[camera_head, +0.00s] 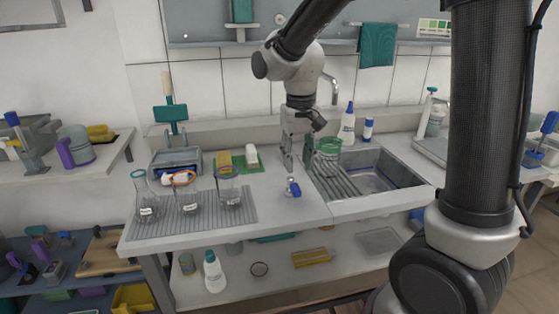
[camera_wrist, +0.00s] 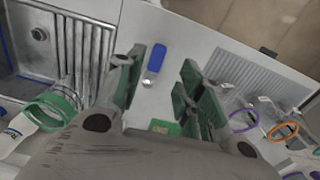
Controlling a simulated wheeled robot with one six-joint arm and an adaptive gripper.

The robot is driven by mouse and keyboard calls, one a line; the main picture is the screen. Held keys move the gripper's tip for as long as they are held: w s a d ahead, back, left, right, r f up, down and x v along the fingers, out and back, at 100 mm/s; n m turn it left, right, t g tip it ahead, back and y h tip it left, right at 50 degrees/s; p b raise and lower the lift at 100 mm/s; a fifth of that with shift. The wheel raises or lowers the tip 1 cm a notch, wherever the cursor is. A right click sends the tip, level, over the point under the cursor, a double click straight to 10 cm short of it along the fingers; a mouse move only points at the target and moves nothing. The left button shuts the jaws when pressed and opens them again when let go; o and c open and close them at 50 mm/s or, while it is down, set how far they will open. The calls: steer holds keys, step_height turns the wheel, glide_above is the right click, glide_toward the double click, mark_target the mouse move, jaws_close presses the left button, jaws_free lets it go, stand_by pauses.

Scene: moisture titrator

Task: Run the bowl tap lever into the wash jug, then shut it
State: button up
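The tap lever (camera_head: 294,188) is a small blue handle on a silver fitting at the front of the bench, left of the sink. In the wrist view the blue lever (camera_wrist: 156,57) shows beyond and between my fingers. A clear jug with a green rim (camera_head: 328,146), likely the wash jug, stands over the ribbed left part of the sink. It also shows at the left of the wrist view (camera_wrist: 48,118). My gripper (camera_head: 298,164) is open and empty, pointing down behind the lever and just left of the jug. Its green-padded fingers (camera_wrist: 163,72) are apart.
Three labelled flasks with teal, orange (camera_head: 185,180) and purple rims stand on a ribbed grey mat (camera_head: 240,208) at left. A grey tray (camera_head: 176,159), a green pad and a sponge lie behind. White bottles (camera_head: 347,128) stand behind the sink (camera_head: 375,178).

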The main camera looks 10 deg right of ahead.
mark_target(297, 190)
steer(key=shift+d+m, duration=0.1)
steer(key=shift+m, duration=0.2)
steer(key=shift+f, duration=4.45)
